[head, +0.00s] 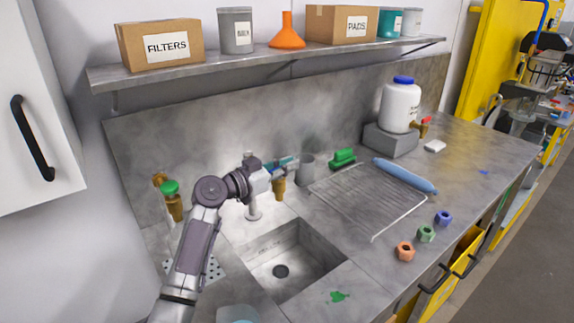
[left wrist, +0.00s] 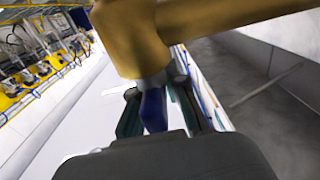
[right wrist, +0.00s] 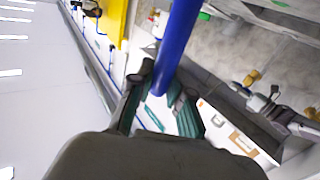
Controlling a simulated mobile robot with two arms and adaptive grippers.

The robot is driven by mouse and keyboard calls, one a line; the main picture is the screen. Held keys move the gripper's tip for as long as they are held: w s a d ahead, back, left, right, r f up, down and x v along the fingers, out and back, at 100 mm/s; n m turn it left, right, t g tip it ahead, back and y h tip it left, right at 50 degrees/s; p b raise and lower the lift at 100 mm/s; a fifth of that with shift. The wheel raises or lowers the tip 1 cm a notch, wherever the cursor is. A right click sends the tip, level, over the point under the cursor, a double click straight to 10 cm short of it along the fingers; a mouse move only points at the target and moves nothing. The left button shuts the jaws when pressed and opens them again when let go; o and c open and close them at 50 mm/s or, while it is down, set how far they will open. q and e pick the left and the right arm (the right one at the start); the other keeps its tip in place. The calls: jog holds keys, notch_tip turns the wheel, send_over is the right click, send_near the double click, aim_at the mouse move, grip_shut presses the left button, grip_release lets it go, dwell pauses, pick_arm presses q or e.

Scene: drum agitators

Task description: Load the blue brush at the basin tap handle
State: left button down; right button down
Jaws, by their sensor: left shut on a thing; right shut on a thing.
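In the head view my left arm reaches over the basin (head: 312,257), and its gripper (head: 277,172) is at the brass basin tap (head: 279,188) behind it. In the left wrist view my left gripper (left wrist: 157,92) is shut on the dark blue tap handle (left wrist: 153,110), with the brass tap body (left wrist: 133,38) just beyond the fingers. In the right wrist view my right gripper (right wrist: 165,92) is shut on a blue shaft (right wrist: 181,35), seemingly the blue brush. The shaft runs out of the top of the picture, so its far end is hidden. The right gripper is outside the head view.
A second brass tap with a green handle (head: 169,187) stands left of the basin. Right of it are a grey cup (head: 306,168), a green brush (head: 343,158), a wire rack (head: 365,200), a light blue roll (head: 405,175) and several coloured nuts. A shelf (head: 270,62) with boxes hangs above.

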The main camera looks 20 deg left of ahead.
pick_arm(q)
jog(key=shift+n+t+y, duration=0.3)
jog(key=shift+y, duration=0.1)
jog(key=shift+w+a+r+n+t+y+p, duration=0.1)
jog(key=shift+n+t+y+p, duration=0.2)
jog(key=shift+n+y+p, duration=0.2)
jog(key=shift+a+r+n+t+y+p, duration=0.1)
jog(key=shift+n+t+y+p, duration=0.25)
jog(key=shift+y, duration=0.25)
pick_arm(e)
jog(key=shift+r, duration=0.9)
pick_arm(q)
jog(key=shift+f+n+t+y+p, duration=0.15)
jog(key=shift+n+t+y+p, duration=0.1)
jog(key=shift+n+y+p, duration=0.3)
pick_arm(e)
jog(key=shift+r, duration=0.6)
pick_arm(q)
jog(key=shift+w+a, duration=0.1)
jog(key=c, duration=1.2)
grip_release()
jog(key=v, duration=1.2)
